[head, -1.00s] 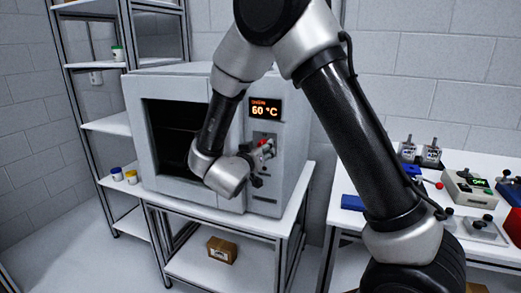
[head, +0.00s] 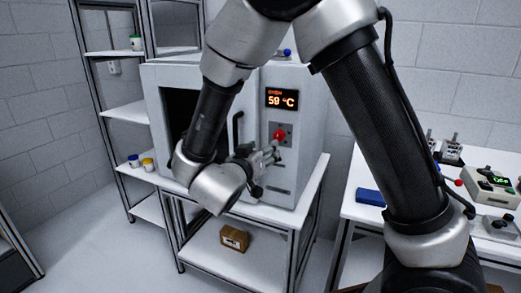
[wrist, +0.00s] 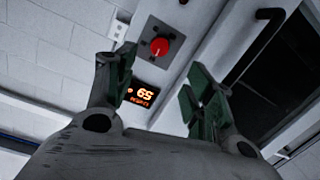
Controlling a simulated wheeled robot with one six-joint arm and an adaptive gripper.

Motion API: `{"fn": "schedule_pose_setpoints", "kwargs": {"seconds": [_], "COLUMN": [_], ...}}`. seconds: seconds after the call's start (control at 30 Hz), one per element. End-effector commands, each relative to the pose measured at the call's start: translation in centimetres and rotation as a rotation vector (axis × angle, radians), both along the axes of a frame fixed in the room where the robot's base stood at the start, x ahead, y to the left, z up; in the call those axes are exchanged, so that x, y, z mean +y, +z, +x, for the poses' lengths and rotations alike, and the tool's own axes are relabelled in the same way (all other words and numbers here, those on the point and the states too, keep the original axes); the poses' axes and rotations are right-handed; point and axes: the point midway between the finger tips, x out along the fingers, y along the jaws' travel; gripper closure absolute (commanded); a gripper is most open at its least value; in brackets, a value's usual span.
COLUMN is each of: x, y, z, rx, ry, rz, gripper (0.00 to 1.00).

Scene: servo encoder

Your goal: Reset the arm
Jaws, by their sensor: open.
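My gripper (head: 264,163) is just below and left of the red knob (head: 280,135) on the oven's control panel. In the wrist view my gripper (wrist: 160,82) is open, its two dark green fingers apart with nothing between them. The red knob (wrist: 159,47) shows beyond the fingertips, apart from them. The oven (head: 310,110) is a light grey box; its orange display (head: 280,99) reads 59 °C. The display also shows upside down in the wrist view (wrist: 142,95). My arm is bent in front of the oven and hides part of its front.
A vertical black handle (head: 237,130) stands close to my gripper. The oven rests on a white table (head: 306,190) with a cardboard box (head: 234,238) on its lower shelf. A bench (head: 350,208) with a blue block (head: 370,197) and instruments stands right. Shelves stand left.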

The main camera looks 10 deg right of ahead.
Motion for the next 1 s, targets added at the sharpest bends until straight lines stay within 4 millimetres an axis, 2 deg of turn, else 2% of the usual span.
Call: {"fn": "schedule_pose_setpoints", "kwargs": {"seconds": [0.07,0.17,0.27,0.3,0.4,0.47,0.53,0.57,0.67,0.83,0.9,1.0], "x": [0.3,2.2,6.3,8.3,12.8,13.9,13.9,13.4,9.4,-2.4,-7.5,-13.8], "y": [-0.5,-3.0,-7.1,-8.8,-10.8,-10.8,-10.1,-9.5,-7.0,-2.0,0.0,2.7], "z": [0.1,1.1,2.0,1.8,-0.1,-1.8,-4.2,-5.3,-9.2,-15.3,-17.6,-20.4], "rx": [0.003,0.062,0.199,0.277,0.485,0.613,0.764,0.828,1.036,1.279,1.317,1.302], "ry": [0.009,0.092,0.275,0.362,0.572,0.668,0.758,0.788,0.844,0.767,0.696,0.592], "rz": [0.036,0.146,0.291,0.351,0.492,0.558,0.611,0.625,0.63,0.539,0.497,0.45], "gripper": [0.47,0.47,0.47,0.47,0.47,0.47,0.47,0.47,0.47,0.47,0.47,0.47]}}
